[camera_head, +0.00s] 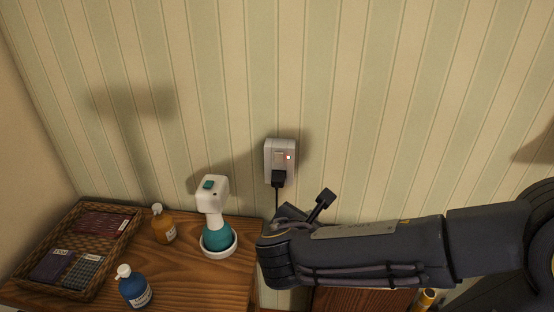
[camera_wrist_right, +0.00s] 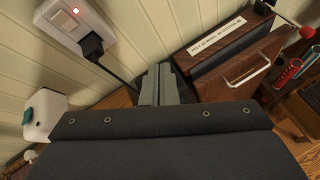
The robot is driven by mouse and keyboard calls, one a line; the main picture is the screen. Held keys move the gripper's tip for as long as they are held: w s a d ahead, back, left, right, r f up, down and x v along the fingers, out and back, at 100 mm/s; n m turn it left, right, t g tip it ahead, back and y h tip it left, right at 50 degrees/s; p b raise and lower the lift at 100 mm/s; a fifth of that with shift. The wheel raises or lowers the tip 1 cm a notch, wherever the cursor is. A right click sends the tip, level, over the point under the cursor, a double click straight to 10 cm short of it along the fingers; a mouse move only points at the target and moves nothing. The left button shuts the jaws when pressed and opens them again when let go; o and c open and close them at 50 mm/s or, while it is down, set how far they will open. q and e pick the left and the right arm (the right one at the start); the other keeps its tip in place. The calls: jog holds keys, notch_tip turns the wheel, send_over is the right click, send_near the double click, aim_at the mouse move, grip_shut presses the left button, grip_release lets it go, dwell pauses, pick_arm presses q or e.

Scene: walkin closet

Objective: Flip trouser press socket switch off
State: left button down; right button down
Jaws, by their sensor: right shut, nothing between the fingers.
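The white wall socket (camera_head: 279,158) is on the striped wall in the middle of the head view. A black plug (camera_head: 279,178) sits in its lower part, with a cord hanging down. A small red light (camera_head: 289,157) glows beside the switch (camera_head: 279,157). In the right wrist view the socket (camera_wrist_right: 75,25) is at the upper left, with its red light lit. My right gripper (camera_wrist_right: 165,75) is shut and empty, below and to the right of the socket and apart from it. In the head view its fingers are mostly hidden behind my right wrist. My left gripper is not in view.
A wooden top at the left holds a woven basket (camera_head: 118,252), an amber bottle (camera_head: 163,228), a blue bottle (camera_head: 133,288) and a white-and-teal device (camera_head: 215,215). A wooden unit with a label strip (camera_wrist_right: 217,37) and metal handle (camera_wrist_right: 250,72) stands right of my gripper.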

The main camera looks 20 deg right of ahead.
jog(key=w+a+r+n+t, duration=0.4)
jog(key=w+a+n+t, duration=0.1)
jog(key=a+n, duration=0.1)
jog(key=shift+w+a+r+n+y, duration=0.3)
jog(key=shift+w+a+r+n, duration=0.05)
jog(key=shift+r+n, duration=0.05)
jog(key=shift+w, duration=0.1)
jog(key=p, duration=0.2)
send_near(278, 156)
jog(key=w+d+f, duration=0.2)
jog(key=shift+w+d+r+p, duration=0.15)
jog(key=shift+w+d+p, duration=0.1)
jog(key=shift+w, duration=0.35)
jog(key=shift+w+d+r+p, duration=0.15)
jog(key=shift+w+p, duration=0.1)
jog(key=shift+w, duration=0.35)
jog(key=shift+w+d, duration=0.3)
jog(key=shift+w, duration=0.2)
